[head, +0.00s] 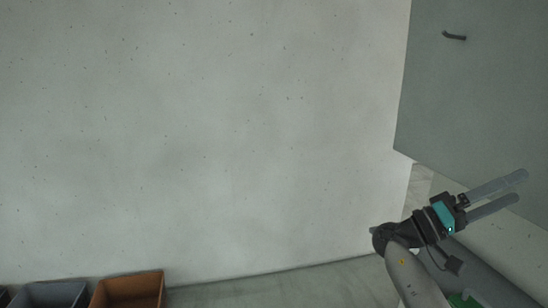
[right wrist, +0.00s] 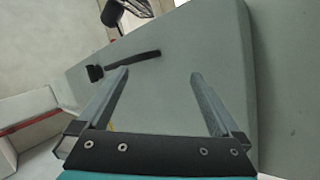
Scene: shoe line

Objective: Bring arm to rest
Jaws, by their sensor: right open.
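My right gripper (head: 518,188) is at the lower right of the head view, at the end of my raised right arm. Its two grey fingers point right and slightly up. In the right wrist view the gripper (right wrist: 160,75) has its fingers apart with nothing between them. Beyond the fingers is a large grey-green panel (right wrist: 180,105) with a dark handle (right wrist: 130,64). The same panel (head: 475,100) and its handle (head: 454,36) show at the right of the head view. My left gripper is not in view.
A brown bin (head: 130,291) and a grey bin (head: 48,294) stand at the lower left, against a pale speckled wall (head: 200,130). The floor (head: 270,288) right of the brown bin is clear. A dark object (right wrist: 128,14) at the top of the right wrist view is unclear.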

